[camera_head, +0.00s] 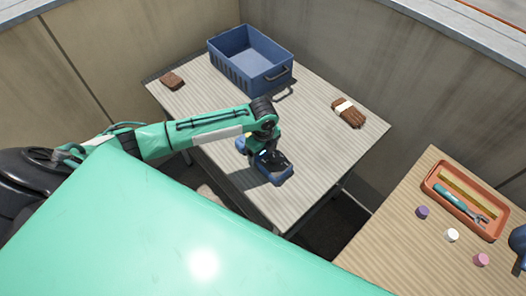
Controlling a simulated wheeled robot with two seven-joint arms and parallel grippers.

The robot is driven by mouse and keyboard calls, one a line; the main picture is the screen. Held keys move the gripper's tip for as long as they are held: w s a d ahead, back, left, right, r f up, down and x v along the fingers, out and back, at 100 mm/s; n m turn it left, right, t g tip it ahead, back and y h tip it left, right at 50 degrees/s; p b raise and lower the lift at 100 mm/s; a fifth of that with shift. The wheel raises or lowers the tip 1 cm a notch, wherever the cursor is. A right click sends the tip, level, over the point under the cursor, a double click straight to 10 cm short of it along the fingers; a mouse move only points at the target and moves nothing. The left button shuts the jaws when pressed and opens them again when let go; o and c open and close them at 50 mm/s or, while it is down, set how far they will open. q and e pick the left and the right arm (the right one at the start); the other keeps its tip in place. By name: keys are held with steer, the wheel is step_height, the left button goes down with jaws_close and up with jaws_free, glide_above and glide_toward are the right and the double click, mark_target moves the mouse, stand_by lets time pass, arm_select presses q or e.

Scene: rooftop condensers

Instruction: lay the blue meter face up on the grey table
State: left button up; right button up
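My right gripper is out of view.
A blue crate (232,72) stands at the table's back, a brown block (172,81) at its left and a banded brown bundle (348,112) at its right. A wooden table (391,232) at right holds an orange tray (434,190) with tools and small round pieces.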

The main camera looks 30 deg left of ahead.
arm_select(q)
step_height(320, 180, up, 12)
steer(key=shift+r+b, duration=0.15)
steer(key=shift+b, duration=0.2)
steer(key=shift+d, duration=0.1)
stand_by(0.6)
